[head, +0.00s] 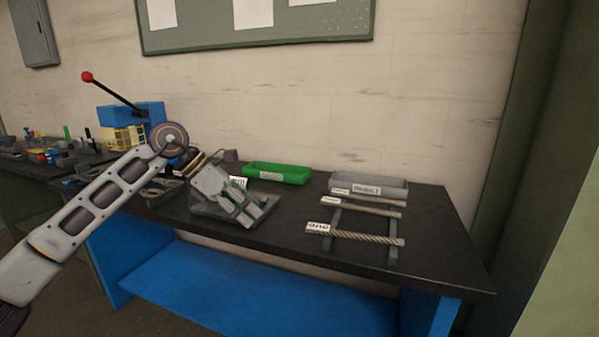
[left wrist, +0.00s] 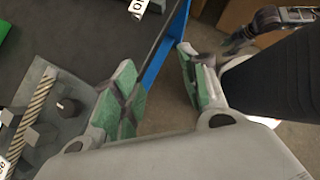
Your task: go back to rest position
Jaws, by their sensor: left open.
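My left gripper (head: 252,212) is over the front of the dark workbench (head: 290,223), above or in front of a grey fixture plate (head: 207,208). In the left wrist view the left gripper (left wrist: 160,90) shows its two green-padded fingers wide apart with nothing between them. A grey fixture with a twisted metal rod (left wrist: 36,108) and a dark knob (left wrist: 68,107) lies beside the fingers in that view. The gripper hides part of the plate in the head view. My right gripper is not in the head view.
A green tray (head: 277,174) and a grey labelled tray (head: 369,186) stand at the back. A rack with rods (head: 367,238) lies to the right. A blue press with a red-knobbed lever (head: 130,115) stands at the left.

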